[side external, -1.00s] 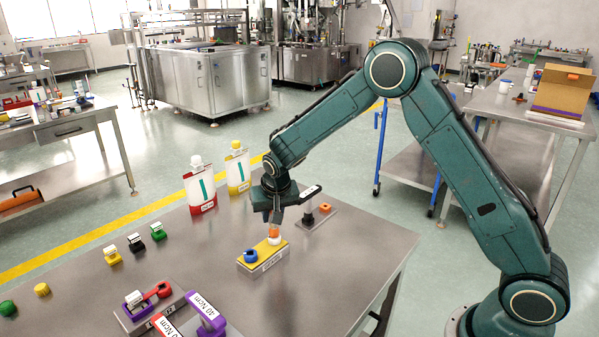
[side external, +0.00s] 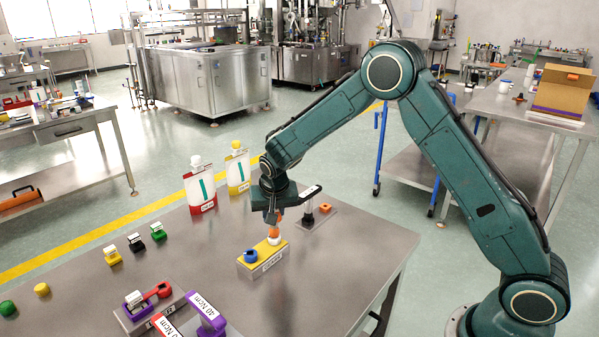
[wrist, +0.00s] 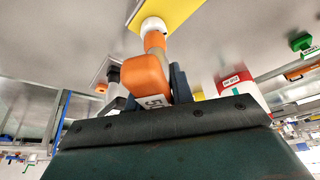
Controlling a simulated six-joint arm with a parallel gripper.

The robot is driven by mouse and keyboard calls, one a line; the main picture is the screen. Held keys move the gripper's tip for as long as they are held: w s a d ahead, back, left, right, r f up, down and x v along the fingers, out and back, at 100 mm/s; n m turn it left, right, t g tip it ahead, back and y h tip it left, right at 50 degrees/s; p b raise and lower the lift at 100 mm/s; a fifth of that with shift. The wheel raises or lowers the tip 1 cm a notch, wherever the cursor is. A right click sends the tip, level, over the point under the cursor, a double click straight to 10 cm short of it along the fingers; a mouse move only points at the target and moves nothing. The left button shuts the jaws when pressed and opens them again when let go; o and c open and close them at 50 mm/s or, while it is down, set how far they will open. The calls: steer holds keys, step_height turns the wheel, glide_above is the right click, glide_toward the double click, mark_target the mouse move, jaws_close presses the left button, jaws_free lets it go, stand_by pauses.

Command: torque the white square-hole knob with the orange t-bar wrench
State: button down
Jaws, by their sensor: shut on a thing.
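The white knob (side external: 274,240) sits on the right part of a yellow-topped block (side external: 250,262). In the wrist view the white knob (wrist: 153,25) shows at the edge of the yellow top. My gripper (side external: 273,218) is above the knob, shut on the orange t-bar wrench (side external: 274,232). In the wrist view the wrench's orange bar (wrist: 146,78) is between the fingers, with its shaft running to the knob. The wrench's tip meets the knob; whether it is seated in the square hole is hidden.
A blue knob (side external: 250,256) sits on the same block's left part. A grey stand (side external: 316,216) with a black post and orange piece is behind right. Red-based and yellow-based pouches (side external: 200,190) stand at the back. Small stamps and purple-handled tools (side external: 208,320) lie left and front.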

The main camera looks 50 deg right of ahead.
steer(key=shift+s, duration=0.1)
stand_by(0.3)
steer(key=shift+r, duration=3)
